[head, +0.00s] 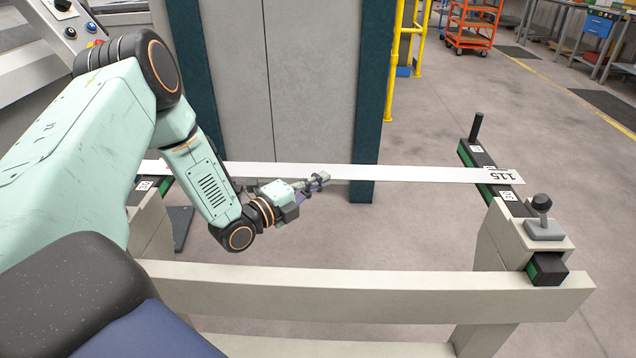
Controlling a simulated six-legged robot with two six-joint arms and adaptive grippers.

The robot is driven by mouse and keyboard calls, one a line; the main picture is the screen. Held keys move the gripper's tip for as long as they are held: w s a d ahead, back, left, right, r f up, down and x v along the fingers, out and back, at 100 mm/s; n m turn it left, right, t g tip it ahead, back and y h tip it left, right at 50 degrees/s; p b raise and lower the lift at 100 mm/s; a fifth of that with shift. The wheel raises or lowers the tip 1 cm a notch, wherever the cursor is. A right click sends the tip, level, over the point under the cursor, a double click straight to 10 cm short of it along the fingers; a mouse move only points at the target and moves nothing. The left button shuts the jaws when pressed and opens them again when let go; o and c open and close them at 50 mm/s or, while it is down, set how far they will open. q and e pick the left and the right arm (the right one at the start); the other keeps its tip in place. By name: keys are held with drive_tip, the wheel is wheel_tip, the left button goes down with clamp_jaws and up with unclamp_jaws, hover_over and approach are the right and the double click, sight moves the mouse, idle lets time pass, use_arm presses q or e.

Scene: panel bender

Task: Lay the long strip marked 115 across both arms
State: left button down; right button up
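The long white strip marked 115 (420,174) runs level across the middle of the head view. Its right end, with the number upside down to me, lies over the right support arm (470,153), a black bar with green sides. Its left end reaches the left support arm (147,186), partly hidden behind my own arm. My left gripper (322,181) is at the strip's near edge, about midway along, and overlaps it in the view. I cannot tell whether it touches the strip or how far its fingers are parted. My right gripper is not in view.
A beige cross beam (400,291) spans the front below the strip. A grey cabinet (300,80) stands behind the strip. Bare floor shows between the arms.

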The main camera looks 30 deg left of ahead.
sight(332, 166)
use_arm(q)
drive_tip(key=shift+w+a+b, duration=0.2)
drive_tip(key=shift+w+a, duration=0.25)
drive_tip(key=shift+w, duration=0.25)
drive_tip(key=shift+w+a+b, duration=0.2)
drive_tip(key=shift+w+a, duration=0.2)
drive_tip(key=shift+w, duration=0.3)
idle(1.9)
drive_tip(key=c, duration=2)
unclamp_jaws()
drive_tip(key=shift+r, duration=0.1)
drive_tip(key=o, duration=0.6)
drive_tip(key=shift+c, duration=0.2)
drive_tip(key=shift+s, duration=0.15)
drive_tip(key=v, duration=1.1)
drive_tip(key=shift+s+a, duration=0.2)
drive_tip(key=shift+s, duration=0.05)
drive_tip(key=shift+s+d, duration=0.1)
